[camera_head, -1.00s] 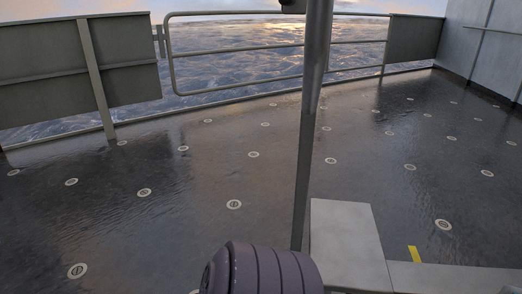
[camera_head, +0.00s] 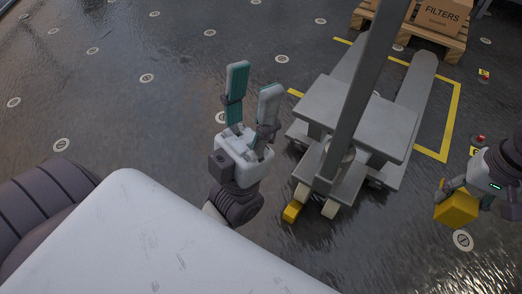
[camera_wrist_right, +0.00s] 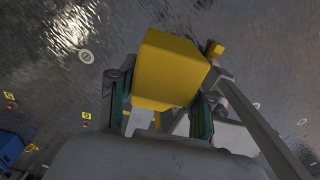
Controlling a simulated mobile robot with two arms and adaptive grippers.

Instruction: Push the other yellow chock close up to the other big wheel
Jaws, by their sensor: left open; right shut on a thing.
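The pallet jack (camera_head: 350,120) stands in the middle of the head view, with two big wheels under its near end. One yellow chock (camera_head: 291,213) lies on the deck at the left big wheel (camera_head: 301,194). The right big wheel (camera_head: 331,208) has no chock visible beside it. My right gripper (camera_head: 463,197) is shut on the other yellow chock (camera_head: 456,210), to the right of the jack. That chock (camera_wrist_right: 168,68) fills the space between the fingers in the right wrist view. My left gripper (camera_head: 253,82) is open and empty, left of the jack.
The jack's tilted handle post (camera_head: 362,80) rises across the head view. A pallet with cardboard boxes (camera_head: 440,17) stands at the far right. A yellow floor outline (camera_head: 452,118) surrounds the forks. Small red-topped items (camera_head: 479,140) lie right of it. Open wet deck lies left.

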